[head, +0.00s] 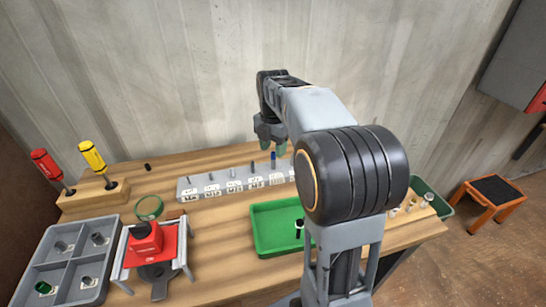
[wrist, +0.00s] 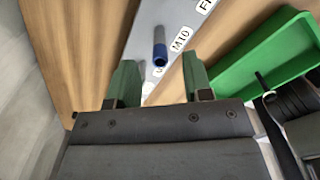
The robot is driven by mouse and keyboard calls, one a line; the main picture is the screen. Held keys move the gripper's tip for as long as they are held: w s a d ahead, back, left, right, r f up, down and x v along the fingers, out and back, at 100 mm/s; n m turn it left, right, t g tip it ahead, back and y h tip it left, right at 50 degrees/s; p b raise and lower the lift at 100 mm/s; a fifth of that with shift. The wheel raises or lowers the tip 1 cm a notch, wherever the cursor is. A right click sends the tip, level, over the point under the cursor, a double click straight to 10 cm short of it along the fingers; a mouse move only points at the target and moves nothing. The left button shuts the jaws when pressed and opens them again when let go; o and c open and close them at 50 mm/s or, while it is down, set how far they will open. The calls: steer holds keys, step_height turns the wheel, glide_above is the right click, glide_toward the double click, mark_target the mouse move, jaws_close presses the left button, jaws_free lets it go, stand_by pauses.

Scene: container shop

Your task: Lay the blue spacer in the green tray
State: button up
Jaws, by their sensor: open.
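The blue spacer (head: 273,157) stands upright on the labelled grey rack (head: 215,190) at the back of the bench. In the wrist view the spacer (wrist: 160,54) is a blue sleeve at the end of a grey pin, beside the M10 label. My gripper (head: 271,141) is above the rack. Its green fingers (wrist: 160,84) are apart and empty, with the spacer ahead of the gap between them. The green tray (head: 268,216) is in front of the rack, partly hidden by my arm. It also shows at the right in the wrist view (wrist: 240,72).
A dark bolt-like piece with a pale end (head: 299,229) stands at the green tray. At left are a grey compartment tray (head: 70,262), a red-topped fixture (head: 150,240), and a wooden block (head: 92,198) with two screwdrivers. A dark green bin (head: 440,206) is at right, behind my arm.

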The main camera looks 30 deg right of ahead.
steer(key=shift+f, duration=0.9)
jaws_close()
